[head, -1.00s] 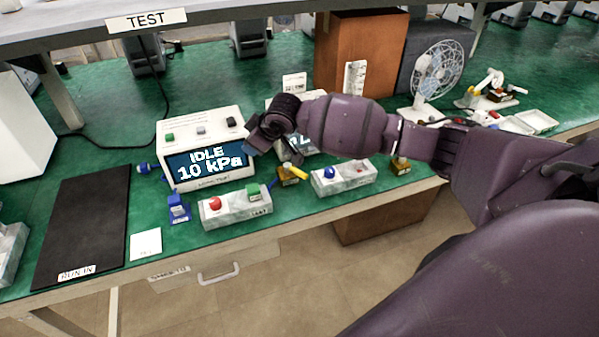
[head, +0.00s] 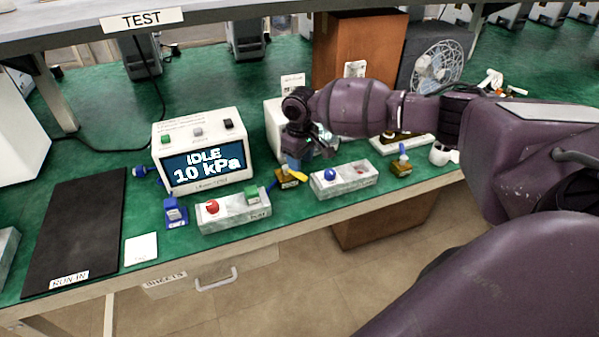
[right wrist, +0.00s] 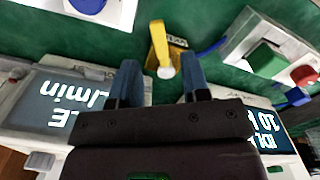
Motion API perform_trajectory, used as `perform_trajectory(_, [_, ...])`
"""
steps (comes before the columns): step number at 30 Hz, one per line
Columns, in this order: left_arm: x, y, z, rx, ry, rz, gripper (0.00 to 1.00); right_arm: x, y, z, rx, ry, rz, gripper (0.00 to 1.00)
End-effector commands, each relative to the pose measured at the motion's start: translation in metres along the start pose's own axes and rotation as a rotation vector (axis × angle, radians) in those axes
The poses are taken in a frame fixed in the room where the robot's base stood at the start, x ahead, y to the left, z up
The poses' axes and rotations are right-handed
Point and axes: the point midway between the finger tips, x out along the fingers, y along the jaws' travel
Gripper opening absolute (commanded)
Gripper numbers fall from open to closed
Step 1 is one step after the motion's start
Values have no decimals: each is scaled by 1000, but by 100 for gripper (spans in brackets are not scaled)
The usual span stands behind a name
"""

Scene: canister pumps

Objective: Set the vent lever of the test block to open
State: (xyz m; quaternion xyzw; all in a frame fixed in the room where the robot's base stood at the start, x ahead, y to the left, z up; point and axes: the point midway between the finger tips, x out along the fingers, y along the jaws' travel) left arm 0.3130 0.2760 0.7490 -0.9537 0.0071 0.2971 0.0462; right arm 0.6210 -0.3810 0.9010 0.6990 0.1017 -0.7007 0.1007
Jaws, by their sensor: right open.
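A yellow lever (head: 298,176) sits on a small brass block (head: 286,184) near the bench's front edge, between two grey button boxes. In the head view the lever points to the right. The right wrist view shows the lever (right wrist: 159,42) with a pale round end, on the brass block (right wrist: 178,42) with a partly readable label. My right gripper (right wrist: 160,70) is open, its two blue fingers either side of the lever's near end with gaps on both sides. In the head view the right gripper (head: 293,163) is just above the block, partly hiding it. My left gripper is not in view.
The tester display (head: 204,165) reads IDLE 10 kPa. Button boxes stand left (head: 234,210) and right (head: 343,179) of the block. Another brass block with a blue lever (head: 402,158) stands further right. A black mat (head: 75,230) lies left.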

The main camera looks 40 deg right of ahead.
Motion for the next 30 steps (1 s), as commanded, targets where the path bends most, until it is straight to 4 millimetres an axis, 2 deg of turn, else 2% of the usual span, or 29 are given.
perform_trajectory(1, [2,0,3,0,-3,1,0,11,0,0,1,-4,0,43])
perform_trajectory(3, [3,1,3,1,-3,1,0,22,0,0,1,-3,0,43])
perform_trajectory(9, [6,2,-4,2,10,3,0,41,0,0,1,-1,1,43])
perform_trajectory(21, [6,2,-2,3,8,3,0,46,0,0,0,1,1,43])
perform_trajectory(23, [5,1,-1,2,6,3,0,46,0,0,0,1,1,36])
perform_trajectory(30, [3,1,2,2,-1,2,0,46,0,0,0,1,1,0])
